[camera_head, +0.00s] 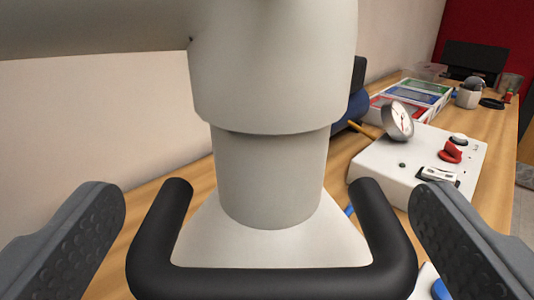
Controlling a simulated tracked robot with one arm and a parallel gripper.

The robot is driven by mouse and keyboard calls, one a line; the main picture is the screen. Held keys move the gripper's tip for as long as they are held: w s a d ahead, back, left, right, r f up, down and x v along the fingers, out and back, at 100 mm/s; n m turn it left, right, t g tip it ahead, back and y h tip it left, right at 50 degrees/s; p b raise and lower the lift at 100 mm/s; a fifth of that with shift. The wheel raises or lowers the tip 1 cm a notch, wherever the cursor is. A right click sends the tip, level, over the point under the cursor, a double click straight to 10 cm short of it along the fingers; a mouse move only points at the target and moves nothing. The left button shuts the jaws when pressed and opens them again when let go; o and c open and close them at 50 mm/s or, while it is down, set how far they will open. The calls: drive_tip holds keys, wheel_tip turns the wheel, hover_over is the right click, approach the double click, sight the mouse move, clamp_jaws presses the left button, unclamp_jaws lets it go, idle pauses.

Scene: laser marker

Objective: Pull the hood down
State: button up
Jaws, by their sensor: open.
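A black U-shaped handle (270,284) fills the lower middle of the view, its two ends pointing up and away. Behind it is a pale, flared part (270,249), which looks like the hood. A thick off-white cylinder (272,75) with a narrower lower section stands above and behind the handle. My gripper (268,205) is open, with one grey dimpled finger at the left and one at the right. The handle lies between the fingers, with a visible gap on each side. The bar's lower edge is cut off by the frame.
A pale wall is at the left.

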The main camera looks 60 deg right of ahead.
drive_tip(key=shift+w+d, duration=0.3)
drive_tip(key=shift+d, duration=0.25)
drive_tip(key=shift+c, duration=0.4)
drive_tip(key=c, duration=1.3)
wheel_tip(320, 180, down, 6)
drive_tip(key=shift+r+b, duration=0.1)
drive_tip(key=shift+b, duration=0.8)
drive_tip(key=shift+r, duration=0.1)
drive_tip(key=o, duration=1.4)
drive_tip(key=shift+a, duration=0.15)
